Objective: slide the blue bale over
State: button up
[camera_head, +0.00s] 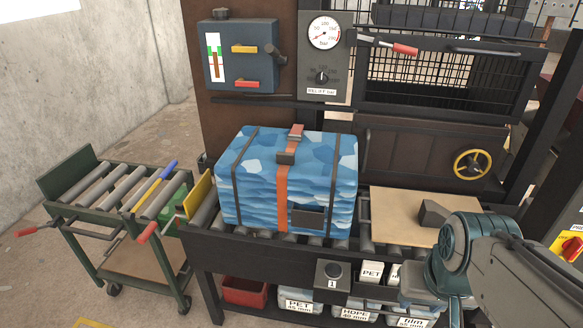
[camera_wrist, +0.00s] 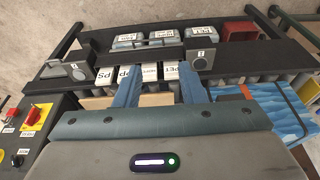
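The blue bale (camera_head: 260,185) is a block of layered blue, patterned sheets with dark straps and an orange strap with a buckle. It sits on the roller conveyor (camera_head: 370,245) at its left part, in the middle of the head view. Its edge shows at the right of the wrist view (camera_wrist: 280,115). My gripper (camera_wrist: 158,70) has its two blue fingers apart, with nothing between them. It is to the right of the bale in the head view, apart from it, near the conveyor's front edge. My arm hides the fingers in the head view.
A tan board (camera_head: 395,205) lies on the rollers right of the bale. A yellow plate (camera_head: 198,195) stands at the conveyor's left end, beside a green roller cart (camera_head: 110,205). A numbered button box (camera_head: 332,275) is on the front edge. Labelled bins (camera_head: 355,308) stand below.

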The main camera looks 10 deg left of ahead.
aim_at(315, 196)
jog(key=u, duration=0.45)
jog(key=i, duration=1.05)
jog(key=u, duration=0.1)
